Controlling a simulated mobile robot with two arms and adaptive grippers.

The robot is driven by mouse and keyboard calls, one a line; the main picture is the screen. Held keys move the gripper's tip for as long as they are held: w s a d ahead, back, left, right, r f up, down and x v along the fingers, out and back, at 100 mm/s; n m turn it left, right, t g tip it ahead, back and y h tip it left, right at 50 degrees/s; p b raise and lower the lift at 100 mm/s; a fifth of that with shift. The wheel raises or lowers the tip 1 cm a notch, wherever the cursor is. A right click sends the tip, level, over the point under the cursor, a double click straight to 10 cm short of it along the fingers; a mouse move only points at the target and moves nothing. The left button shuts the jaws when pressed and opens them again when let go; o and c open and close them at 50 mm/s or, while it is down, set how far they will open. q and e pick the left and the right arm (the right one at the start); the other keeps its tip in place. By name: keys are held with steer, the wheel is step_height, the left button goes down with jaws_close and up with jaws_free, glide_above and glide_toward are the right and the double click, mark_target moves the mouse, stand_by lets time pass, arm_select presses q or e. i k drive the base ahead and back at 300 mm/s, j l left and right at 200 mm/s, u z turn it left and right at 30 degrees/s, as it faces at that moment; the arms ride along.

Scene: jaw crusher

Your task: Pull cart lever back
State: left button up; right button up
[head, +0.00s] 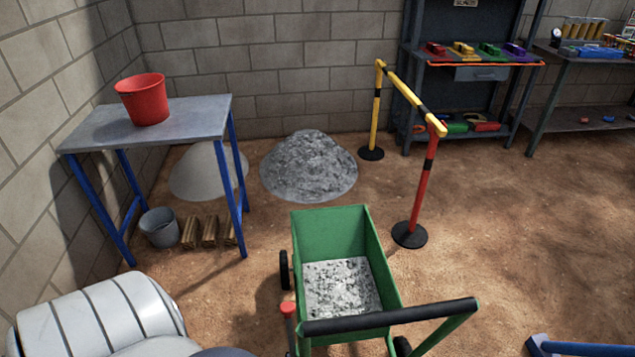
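The green cart (329,234) stands in the lower middle of the head view, with grey gravel (341,287) in its tray. A black handle bar (392,316) crosses the cart's near end. The cart lever, with a red knob (288,308), stands at the near left side of the cart, beside the left end of the handle bar. The lever looks roughly upright, and its lower end is cut off by the bottom edge. Neither of my grippers shows in the head view, and nothing visible touches the lever.
A blue-legged table (190,117) with a red bucket (144,99) stands at the left, a grey bucket (159,227) below it. A gravel pile (308,166) lies behind the cart. A yellow and red barrier (428,165) stands right of it. Open dirt floor lies at the right.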

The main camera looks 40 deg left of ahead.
mark_target(287, 308)
steer(key=j+z, duration=0.3)
steer(key=j, duration=0.2)
steer(key=k+j+z, duration=0.1)
steer(key=j+z, duration=0.2)
steer(key=j, duration=0.2)
steer(key=k+j+z, duration=0.1)
steer(key=j+z, duration=0.2)
steer(key=j, duration=0.2)
steer(key=k+j+z, duration=0.3)
steer(key=j, duration=0.15)
steer(key=k+j+z, duration=0.1)
steer(key=j+z, duration=0.15)
steer(key=j, duration=0.2)
steer(key=k+j+z, duration=0.6)
steer(key=i+j, duration=0.1)
